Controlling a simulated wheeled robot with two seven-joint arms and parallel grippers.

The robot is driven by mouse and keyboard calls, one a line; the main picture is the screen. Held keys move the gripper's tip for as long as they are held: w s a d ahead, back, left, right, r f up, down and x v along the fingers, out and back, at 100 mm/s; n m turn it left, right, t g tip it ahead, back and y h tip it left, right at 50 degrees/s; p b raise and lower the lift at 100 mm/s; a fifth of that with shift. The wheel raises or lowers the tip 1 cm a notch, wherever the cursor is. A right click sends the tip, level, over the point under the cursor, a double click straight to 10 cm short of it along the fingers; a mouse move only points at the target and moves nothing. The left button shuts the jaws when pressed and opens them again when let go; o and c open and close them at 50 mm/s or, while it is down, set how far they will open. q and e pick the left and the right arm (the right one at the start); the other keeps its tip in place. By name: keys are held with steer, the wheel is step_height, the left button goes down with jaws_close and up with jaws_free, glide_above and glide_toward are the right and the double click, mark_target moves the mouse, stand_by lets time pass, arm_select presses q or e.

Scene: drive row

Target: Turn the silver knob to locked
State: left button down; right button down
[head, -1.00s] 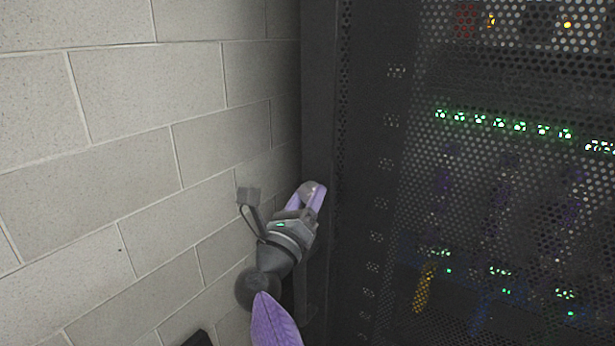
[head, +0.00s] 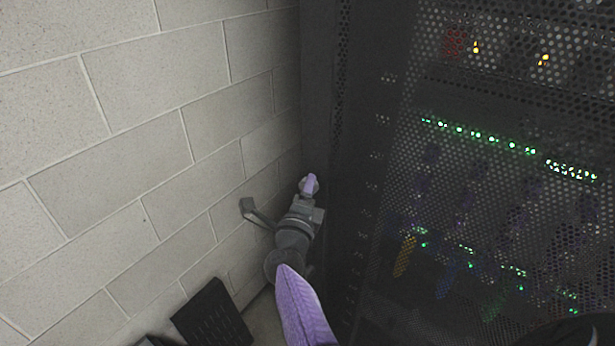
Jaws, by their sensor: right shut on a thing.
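The silver knob (head: 311,180) is a small pale round shape at the left edge of the dark rack door. My left gripper is not in view.
A dark rack with a perforated door (head: 470,200) fills the right side, with green and amber lights behind the mesh. A pale block wall (head: 130,150) stands close on the left. A black slotted object (head: 212,315) is low by the wall.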

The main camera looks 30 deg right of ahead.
steer(key=shift+n+y+p, duration=0.3)
steer(key=shift+n+p, duration=0.4)
steer(key=shift+c, duration=0.7)
jaws_free()
